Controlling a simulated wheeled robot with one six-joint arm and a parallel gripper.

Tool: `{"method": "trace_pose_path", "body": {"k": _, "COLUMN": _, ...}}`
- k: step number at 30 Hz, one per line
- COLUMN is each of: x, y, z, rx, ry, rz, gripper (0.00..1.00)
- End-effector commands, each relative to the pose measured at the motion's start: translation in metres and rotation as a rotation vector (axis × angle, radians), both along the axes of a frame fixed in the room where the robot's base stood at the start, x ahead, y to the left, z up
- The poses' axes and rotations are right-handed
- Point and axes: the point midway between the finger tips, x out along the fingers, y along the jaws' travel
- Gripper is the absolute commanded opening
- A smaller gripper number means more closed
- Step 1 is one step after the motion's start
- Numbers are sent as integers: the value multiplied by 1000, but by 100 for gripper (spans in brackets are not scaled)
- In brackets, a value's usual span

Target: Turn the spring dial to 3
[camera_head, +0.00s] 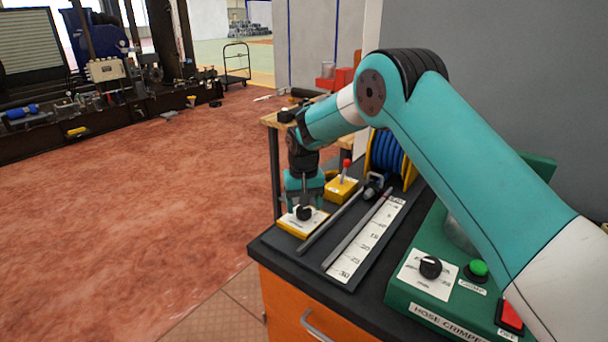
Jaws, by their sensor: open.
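A black dial knob (304,213) sits on a small yellow box with a white face plate (290,222) at the bench's front left corner. Its markings are too small to read, so I cannot tell its setting or whether it is named the spring dial. My gripper (304,204) points down right over this knob, with its jaws open. The fingers partly hide the knob, and I cannot tell whether they touch it. A second black dial (430,267) is on a white plate on the green hose crimper (405,296), apart from my gripper.
A yellow box with a red-topped lever (346,168) stands just behind the knob. A ruler board (368,240) with rails lies to the right. A blue hose reel (388,160) is behind. The crimper has a green button (478,269) and a red switch (510,316).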

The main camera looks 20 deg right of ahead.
Motion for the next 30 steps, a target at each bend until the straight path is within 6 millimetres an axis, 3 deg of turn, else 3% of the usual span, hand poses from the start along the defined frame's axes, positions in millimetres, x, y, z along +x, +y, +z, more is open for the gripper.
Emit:
{"method": "trace_pose_path", "body": {"k": 12, "x": 1, "y": 0, "z": 103, "rx": 1, "ry": -6, "rz": 0, "gripper": 65}}
{"method": "trace_pose_path", "body": {"k": 18, "x": 1, "y": 0, "z": 141, "rx": 1, "ry": -4, "rz": -1, "gripper": 65}}
{"method": "trace_pose_path", "body": {"k": 24, "x": 0, "y": 0, "z": 156, "rx": 0, "ry": -2, "rz": -1, "gripper": 65}}
{"method": "trace_pose_path", "body": {"k": 30, "x": 0, "y": 0, "z": 158, "rx": 0, "ry": -1, "rz": -1, "gripper": 65}}
